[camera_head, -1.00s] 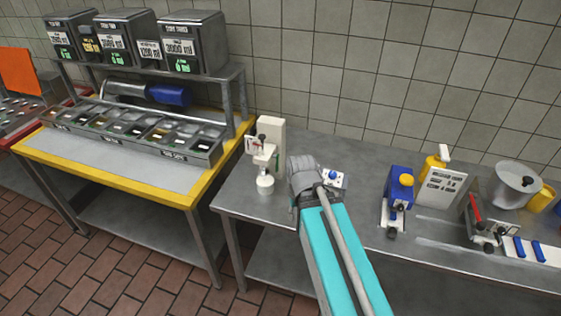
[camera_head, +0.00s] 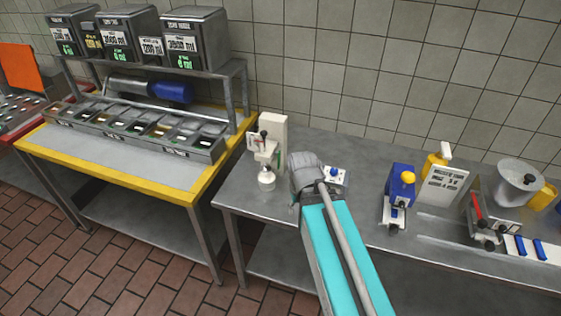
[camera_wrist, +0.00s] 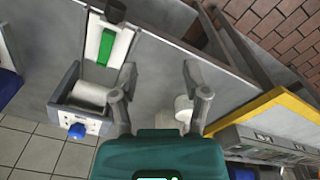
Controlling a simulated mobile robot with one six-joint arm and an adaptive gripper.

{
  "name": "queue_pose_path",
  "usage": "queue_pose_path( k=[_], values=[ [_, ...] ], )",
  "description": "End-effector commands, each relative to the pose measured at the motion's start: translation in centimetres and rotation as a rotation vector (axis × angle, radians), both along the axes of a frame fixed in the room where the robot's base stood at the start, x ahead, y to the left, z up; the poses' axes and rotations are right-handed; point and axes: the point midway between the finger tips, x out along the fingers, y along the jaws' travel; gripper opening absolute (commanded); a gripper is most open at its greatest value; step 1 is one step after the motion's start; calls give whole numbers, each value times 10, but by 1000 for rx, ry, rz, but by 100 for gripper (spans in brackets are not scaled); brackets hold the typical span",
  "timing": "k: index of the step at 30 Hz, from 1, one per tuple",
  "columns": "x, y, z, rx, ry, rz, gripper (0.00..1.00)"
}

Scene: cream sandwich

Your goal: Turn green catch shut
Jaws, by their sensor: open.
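The green catch (camera_wrist: 107,46) is a green strip on a white plate at the upper left of the wrist view. A black knob (camera_wrist: 115,11) stands at the plate's end. The plate belongs to a small grey device (camera_wrist: 58,93) with a white roll-like part and a blue knob (camera_wrist: 77,131). In the head view my arm hides the catch, and only the blue-knob part (camera_head: 334,174) shows. My gripper (camera_wrist: 158,75) is open, fingers apart and nothing held. Its left finger is just beside the device, right of and below the catch in the wrist view.
A white dispenser (camera_head: 272,140) stands left of my arm on the steel counter (camera_head: 235,192). A blue press (camera_head: 400,190) with a yellow knob stands to the right. A yellow-edged table (camera_head: 110,180) is at left. The tiled wall (camera_head: 380,70) closes off the back.

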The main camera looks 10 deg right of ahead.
Motion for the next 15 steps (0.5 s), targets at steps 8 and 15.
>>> queue_pose_path(
  k=[8, 15],
  values=[
    [51, -39, -2, -145, -193, 81, 60],
    [115, -91, 15, -390, -437, 244, 60]
  ],
)
